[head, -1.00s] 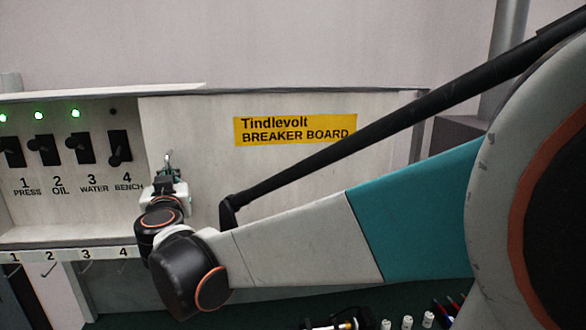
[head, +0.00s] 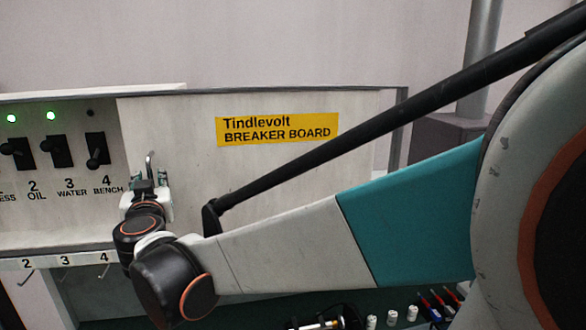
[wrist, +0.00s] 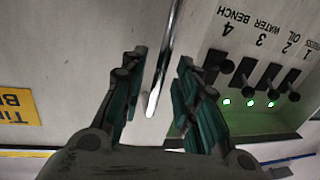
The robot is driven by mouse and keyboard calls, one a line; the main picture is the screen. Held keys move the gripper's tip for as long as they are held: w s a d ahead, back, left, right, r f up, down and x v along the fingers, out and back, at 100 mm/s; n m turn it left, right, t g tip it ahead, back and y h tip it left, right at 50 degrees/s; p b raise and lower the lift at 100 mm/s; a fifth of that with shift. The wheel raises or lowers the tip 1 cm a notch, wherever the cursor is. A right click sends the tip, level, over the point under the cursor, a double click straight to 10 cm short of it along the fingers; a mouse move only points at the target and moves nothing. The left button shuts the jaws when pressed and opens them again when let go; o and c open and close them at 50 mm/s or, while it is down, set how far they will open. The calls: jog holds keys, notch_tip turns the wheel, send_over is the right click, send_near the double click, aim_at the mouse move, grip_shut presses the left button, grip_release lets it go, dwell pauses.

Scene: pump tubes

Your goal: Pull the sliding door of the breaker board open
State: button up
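The sliding door (head: 330,170) is a pale panel with a yellow "Tindlevolt BREAKER BOARD" label (head: 277,130). It covers the right part of the breaker board, and the switches to its left are exposed. A slim metal handle (head: 150,160) stands upright near the door's left edge. My gripper (head: 147,184) is at this handle. In the wrist view, my gripper (wrist: 160,75) is open, with its fingers on either side of the handle bar (wrist: 160,72). Gaps show between the bar and both fingers. In the head view my wrist partly hides the handle.
Black switches (head: 58,151) with green lamps sit left of the door; the one numbered 4 (head: 97,150) is close to my gripper. Numbered hooks (head: 65,272) hang below. A dark green surface (head: 270,310) with small white cylinders (head: 391,317) lies lower right. A grey post (head: 482,60) stands at right.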

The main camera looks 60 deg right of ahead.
jog(key=v, duration=1.1)
